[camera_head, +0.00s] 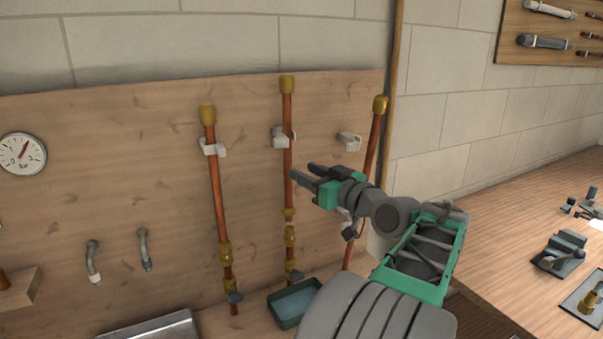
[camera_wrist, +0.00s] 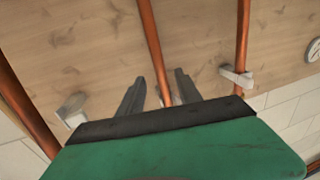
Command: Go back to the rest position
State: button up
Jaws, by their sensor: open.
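My gripper (camera_head: 304,177) is open in front of the wooden board, at the height of the middle copper pipe (camera_head: 287,160). In the wrist view its two fingers (camera_wrist: 160,93) are spread, and the middle pipe (camera_wrist: 152,45) shows in the gap between them. I cannot tell how far the pipe is from the fingers. The left copper pipe (camera_head: 215,185) stands near a white clip. The right copper pipe (camera_head: 373,145) leans at a tilt, apart from its white clip (camera_head: 349,141); my arm hides part of it.
The wooden board (camera_head: 150,150) carries a pressure gauge (camera_head: 22,153) and two small grey bent pipes. A green tray (camera_head: 294,303) with water stands below the middle pipe. A wooden bench (camera_head: 510,240) with tools lies at the right. The space above my arm looks free.

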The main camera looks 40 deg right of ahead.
jog(key=s+d+f+m+g+h, duration=0.1)
jog(key=s+d+f+m+g, duration=0.2)
jog(key=f, duration=0.7)
jog(key=s+d+f+m+g, duration=0.1)
jog(key=s+f+m+g, duration=0.3)
jog(key=f, duration=0.5)
jog(key=s+a+f+m+g+y, duration=0.1)
jog(key=s+a+f+g, duration=0.25)
jog(key=s+f, duration=0.2)
jog(key=s+a+f+m+g, duration=0.2)
jog(key=s+f+g, duration=0.25)
jog(key=f, duration=0.25)
jog(key=s+a+n+g+y+p, duration=0.1)
jog(key=s+a+n+g, duration=0.1)
jog(key=a, duration=1)
jog(key=w+a+r+n, duration=0.1)
jog(key=w+a+n, duration=0.2)
jog(key=a, duration=0.4)
jog(key=w+a+r+n+t, duration=0.1)
jog(key=w+a+r+n, duration=0.1)
jog(key=a, duration=0.5)
jog(key=w+a+r+n+t+p, duration=0.1)
jog(key=w+a+n, duration=0.3)
jog(key=a, duration=0.4)
jog(key=shift+r+y, duration=0.3)
jog(key=shift+r, duration=0.2)
